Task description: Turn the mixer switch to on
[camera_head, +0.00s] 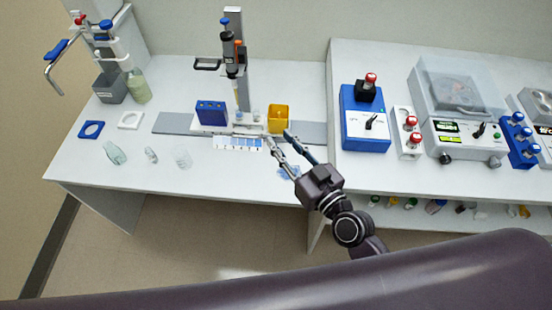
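The mixer (355,133) is a blue box with a white front panel on the right-hand bench. A black switch knob (372,122) sits on that panel; I cannot tell its setting for sure. A black holder on the mixer's top carries a red-capped tube (370,80). My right gripper (279,137) is open and empty, with its two fingers apart. It is over the front of the left bench, left of the mixer and clear of the switch, near a yellow container (279,117). My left gripper is out of view.
A rack of red-capped tubes (408,135) and a centrifuge (460,105) with its own knob stand right of the mixer. A pipette stand (238,60) and blue box (211,112) are on the left bench. Bare bench lies in front of the mixer.

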